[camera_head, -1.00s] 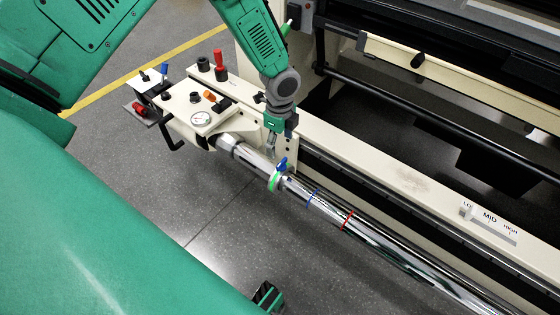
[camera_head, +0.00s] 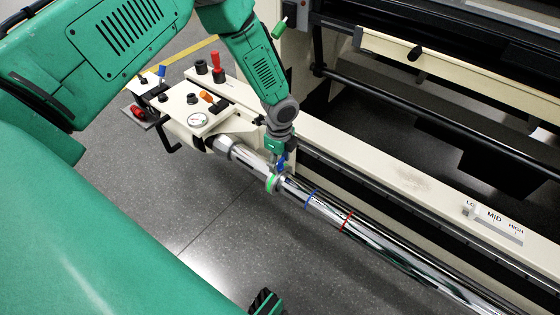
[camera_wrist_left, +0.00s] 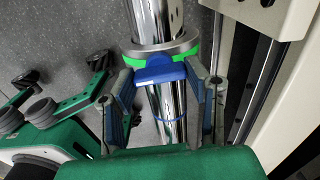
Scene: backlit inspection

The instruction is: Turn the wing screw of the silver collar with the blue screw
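The silver collar (camera_head: 271,184) with a green band sits around a shiny bar. It also shows in the left wrist view (camera_wrist_left: 188,45). Its blue wing screw (camera_wrist_left: 160,70) lies between the fingers of my left gripper (camera_wrist_left: 163,78), one finger on each side. In the head view the blue screw (camera_head: 281,162) shows just below my left gripper (camera_head: 277,158). The fingers stand apart, with narrow gaps seeming to remain beside the screw; contact is not clear.
The bar runs to the lower right, with a blue ring (camera_head: 311,197) and a red ring (camera_head: 346,221) on it. A cream machine rail (camera_head: 400,182) runs close behind. A gauge (camera_head: 198,120) and knobs sit on the end housing. Floor in front is open.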

